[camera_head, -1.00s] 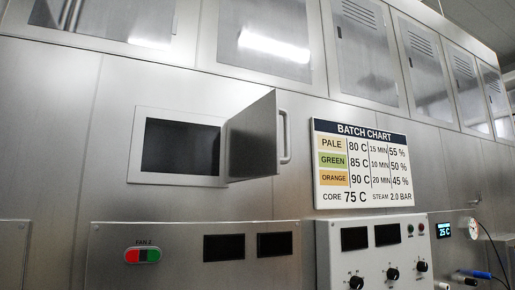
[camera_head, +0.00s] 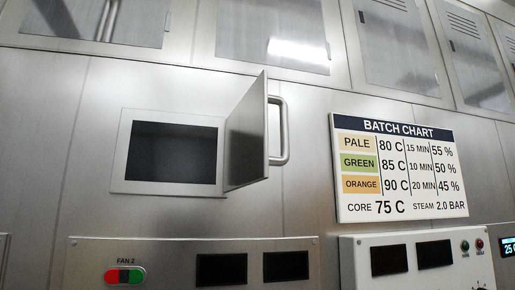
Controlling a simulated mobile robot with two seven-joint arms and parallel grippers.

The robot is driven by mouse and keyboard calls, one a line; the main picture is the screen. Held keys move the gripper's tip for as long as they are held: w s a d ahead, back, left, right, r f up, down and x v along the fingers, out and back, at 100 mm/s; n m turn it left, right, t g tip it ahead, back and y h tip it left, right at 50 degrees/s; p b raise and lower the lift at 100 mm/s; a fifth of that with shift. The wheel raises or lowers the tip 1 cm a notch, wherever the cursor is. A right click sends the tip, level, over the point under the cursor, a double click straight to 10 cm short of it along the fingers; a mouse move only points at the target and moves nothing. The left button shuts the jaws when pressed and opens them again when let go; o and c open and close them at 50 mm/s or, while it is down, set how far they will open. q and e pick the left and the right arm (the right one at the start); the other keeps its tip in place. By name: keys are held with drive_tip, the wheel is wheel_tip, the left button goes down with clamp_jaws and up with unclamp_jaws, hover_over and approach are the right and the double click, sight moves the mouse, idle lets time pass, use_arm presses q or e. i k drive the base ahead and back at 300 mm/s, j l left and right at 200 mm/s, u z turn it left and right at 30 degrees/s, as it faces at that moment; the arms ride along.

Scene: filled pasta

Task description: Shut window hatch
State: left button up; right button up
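The window hatch door (camera_head: 247,135) is a grey metal panel standing open, swung out from the right side of its frame. It carries a vertical bar handle (camera_head: 283,130) on its outer face. The white-edged hatch frame (camera_head: 120,152) surrounds a dark rectangular opening (camera_head: 173,153) in the steel wall. Neither of my grippers is in the head view.
A batch chart (camera_head: 399,168) hangs on the wall right of the hatch. Below are a panel with a red and green fan switch (camera_head: 124,275) and a white control box (camera_head: 360,265). Steel cabinets (camera_head: 270,37) run above. The space before the hatch looks clear.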

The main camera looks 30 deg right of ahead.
sight(247, 161)
drive_tip(key=l, duration=0.65)
drive_tip(key=i+l+u, duration=0.1)
drive_tip(key=l, duration=0.6)
drive_tip(key=k, duration=0.3)
drive_tip(key=i+l, duration=0.15)
drive_tip(key=j+u, duration=0.05)
